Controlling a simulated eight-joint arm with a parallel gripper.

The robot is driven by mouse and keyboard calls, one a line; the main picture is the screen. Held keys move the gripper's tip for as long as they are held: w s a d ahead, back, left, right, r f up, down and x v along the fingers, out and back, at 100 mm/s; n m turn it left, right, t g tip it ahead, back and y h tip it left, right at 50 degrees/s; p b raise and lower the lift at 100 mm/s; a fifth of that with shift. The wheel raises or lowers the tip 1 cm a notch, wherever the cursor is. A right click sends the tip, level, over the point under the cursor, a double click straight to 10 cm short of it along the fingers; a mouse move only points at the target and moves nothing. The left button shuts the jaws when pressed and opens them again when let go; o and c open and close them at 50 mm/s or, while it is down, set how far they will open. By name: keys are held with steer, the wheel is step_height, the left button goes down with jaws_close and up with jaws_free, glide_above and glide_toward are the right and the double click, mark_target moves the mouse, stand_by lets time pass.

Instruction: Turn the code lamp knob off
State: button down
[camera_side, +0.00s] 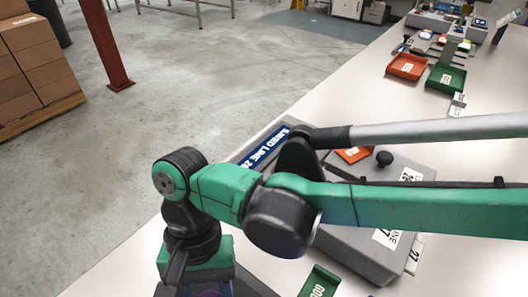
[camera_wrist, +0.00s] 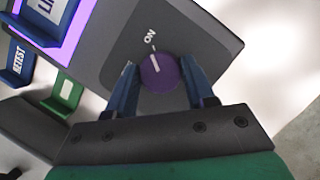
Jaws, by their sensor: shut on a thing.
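The purple code lamp knob (camera_wrist: 160,72) shows in the wrist view on a dark grey box (camera_wrist: 125,25). Its white pointer line aims up at the white word "ON" printed just above it. My gripper (camera_wrist: 161,84) is shut on the knob, with one blue finger at its left side and the other at its right. Part of the knob's lower edge lies close to the gripper's dark crossbar. In the side view my arm reaches down to the bottom edge, and the knob and fingertips cannot be made out there.
A purple-lit panel (camera_wrist: 80,25) with a blue block lies left of the knob, with a blue "RETEST" tray (camera_wrist: 17,62) and a green tray (camera_wrist: 66,94). In the side view a grey weigher (camera_side: 345,240) stands beside my arm. Red (camera_side: 406,66) and green (camera_side: 446,78) trays lie farther off.

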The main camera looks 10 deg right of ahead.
steer(key=n+h, duration=0.1)
steer(key=n, duration=0.2)
steer(key=n+h, duration=0.1)
steer(key=n, duration=0.3)
steer(key=shift+a+t+h, duration=0.15)
steer(key=shift+t+h, duration=0.15)
steer(key=shift+t, duration=0.1)
steer(key=n+t, duration=0.1)
steer(key=n, duration=0.2)
steer(key=n+h, duration=0.1)
steer(key=n, duration=0.2)
steer(key=shift+s+t, duration=0.1)
steer(key=shift+t, duration=0.3)
steer(key=shift+n+h, duration=0.3)
steer(key=shift+n, duration=0.1)
steer(key=shift+c, duration=1.5)
jaws_free()
steer(key=shift+m, duration=0.3)
